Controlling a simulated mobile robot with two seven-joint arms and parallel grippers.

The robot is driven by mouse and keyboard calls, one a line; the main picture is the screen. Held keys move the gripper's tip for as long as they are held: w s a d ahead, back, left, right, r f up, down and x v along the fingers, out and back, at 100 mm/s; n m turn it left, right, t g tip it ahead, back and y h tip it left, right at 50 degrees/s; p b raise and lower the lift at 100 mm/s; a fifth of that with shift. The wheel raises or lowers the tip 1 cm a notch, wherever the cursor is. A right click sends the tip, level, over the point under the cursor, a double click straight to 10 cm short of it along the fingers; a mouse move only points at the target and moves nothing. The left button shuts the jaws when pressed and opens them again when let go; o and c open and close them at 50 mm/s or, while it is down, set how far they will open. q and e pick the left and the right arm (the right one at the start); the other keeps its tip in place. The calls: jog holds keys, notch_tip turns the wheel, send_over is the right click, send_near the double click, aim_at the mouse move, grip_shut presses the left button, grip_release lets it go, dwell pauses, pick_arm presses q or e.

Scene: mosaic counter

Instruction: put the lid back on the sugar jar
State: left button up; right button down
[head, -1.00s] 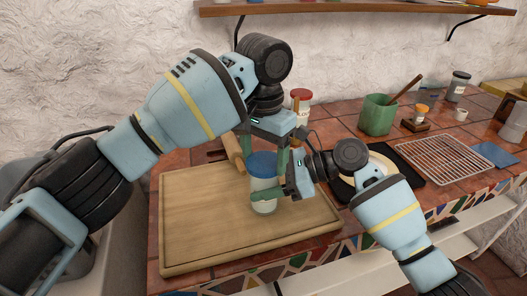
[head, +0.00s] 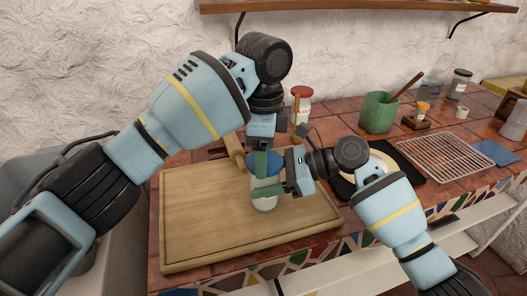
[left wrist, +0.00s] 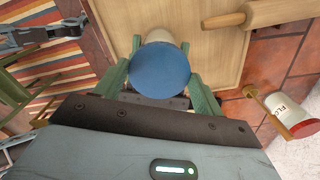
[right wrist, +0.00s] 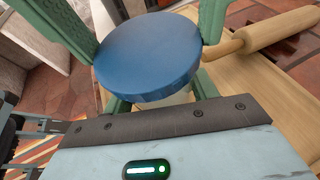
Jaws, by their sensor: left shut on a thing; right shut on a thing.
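The sugar jar (head: 265,204) stands upright on the cutting board, with its blue lid (head: 250,160) at its mouth. I cannot tell whether the lid is fully seated. My left gripper (head: 262,165) comes down from above and is shut on the lid, one finger in front of it. In the left wrist view the lid (left wrist: 160,71) lies between its fingers, with part of the pale jar (left wrist: 155,37) beyond. My right gripper (head: 268,190) is shut on the jar body from the right. The lid (right wrist: 150,58) hides most of the jar in the right wrist view.
The cutting board (head: 200,235) is bare around the jar. A rolling pin (head: 234,150) lies at its back edge. A red-lidded jar (head: 301,105), a green pot (head: 379,112) and a wire rack (head: 445,160) stand behind and to the right.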

pick_arm(q)
jog(key=m, duration=0.8)
jog(key=shift+m, duration=0.3)
jog(key=o, duration=0.9)
jog(key=shift+o, duration=0.2)
jog(key=shift+r, duration=0.1)
jog(key=shift+r, duration=2.15)
jog(key=shift+c, duration=0.3)
